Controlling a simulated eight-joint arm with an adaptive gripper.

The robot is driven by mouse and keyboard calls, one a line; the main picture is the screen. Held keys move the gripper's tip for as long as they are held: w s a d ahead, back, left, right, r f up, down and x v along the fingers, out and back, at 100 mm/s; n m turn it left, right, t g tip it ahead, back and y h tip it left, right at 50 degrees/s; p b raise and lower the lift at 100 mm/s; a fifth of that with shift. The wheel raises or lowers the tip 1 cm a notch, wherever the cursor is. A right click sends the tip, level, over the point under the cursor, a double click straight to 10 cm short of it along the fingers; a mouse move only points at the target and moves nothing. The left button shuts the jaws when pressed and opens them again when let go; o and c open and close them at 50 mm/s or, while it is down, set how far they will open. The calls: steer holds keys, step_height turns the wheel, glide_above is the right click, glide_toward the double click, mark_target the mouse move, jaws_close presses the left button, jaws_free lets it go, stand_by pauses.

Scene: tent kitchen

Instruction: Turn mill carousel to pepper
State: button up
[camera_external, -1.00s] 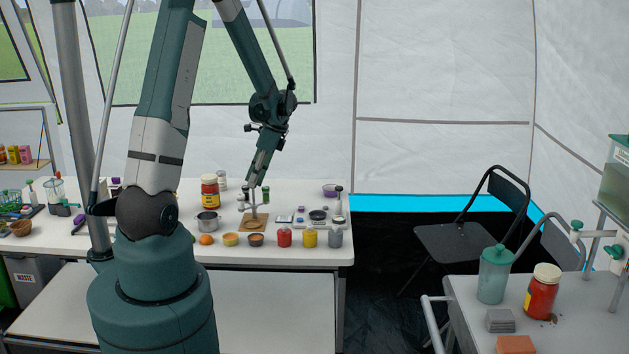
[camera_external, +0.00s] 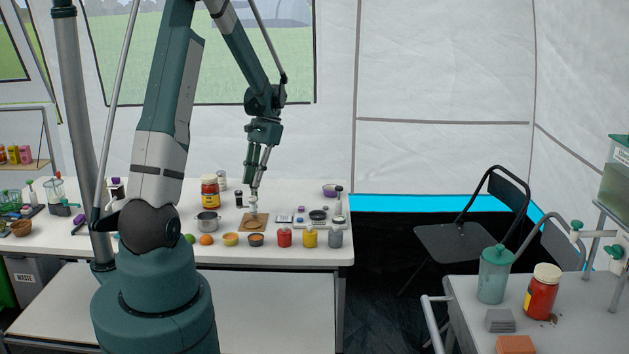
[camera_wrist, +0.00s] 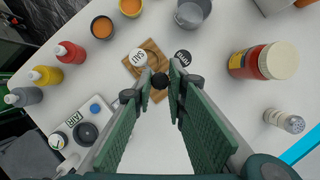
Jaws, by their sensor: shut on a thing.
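The mill carousel stands on a square wooden board (camera_external: 253,223), at the right part of the table; the board also shows in the wrist view (camera_wrist: 151,45). A white disc with dark lettering (camera_wrist: 138,57) lies over the board at left. A black disc with light lettering (camera_wrist: 183,55) is at right; the lettering is too small to read surely. My gripper (camera_external: 256,186) points down above the board. In the wrist view its two fingers (camera_wrist: 160,84) are shut on a round black knob (camera_wrist: 160,81) between their tips. The fingers hide part of the carousel below.
A steel pot (camera_external: 207,222) and a red-and-yellow jar (camera_external: 210,191) stand left.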

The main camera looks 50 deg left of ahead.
steer(key=n+h, duration=0.1)
steer(key=n, duration=0.2)
steer(key=shift+a+n+h+b, duration=0.1)
steer(key=shift+n+h+b, duration=0.2)
steer(key=shift+n, duration=0.1)
steer(key=n, duration=0.2)
steer(key=n+t+h, duration=0.1)
steer(key=n, duration=0.1)
steer(key=shift+s+a+t+b, duration=0.1)
steer(key=shift+s+t+b, duration=0.05)
steer(key=shift+t+b, duration=0.15)
steer(key=n+t+h, duration=0.1)
steer(key=n, duration=0.4)
steer(key=shift+s, duration=0.1)
steer(key=shift+n+t+b, duration=0.3)
steer(key=shift+n+t, duration=0.7)
steer(key=shift+n, duration=0.9)
steer(key=o, duration=0.9)
steer(key=shift+a+r, duration=0.1)
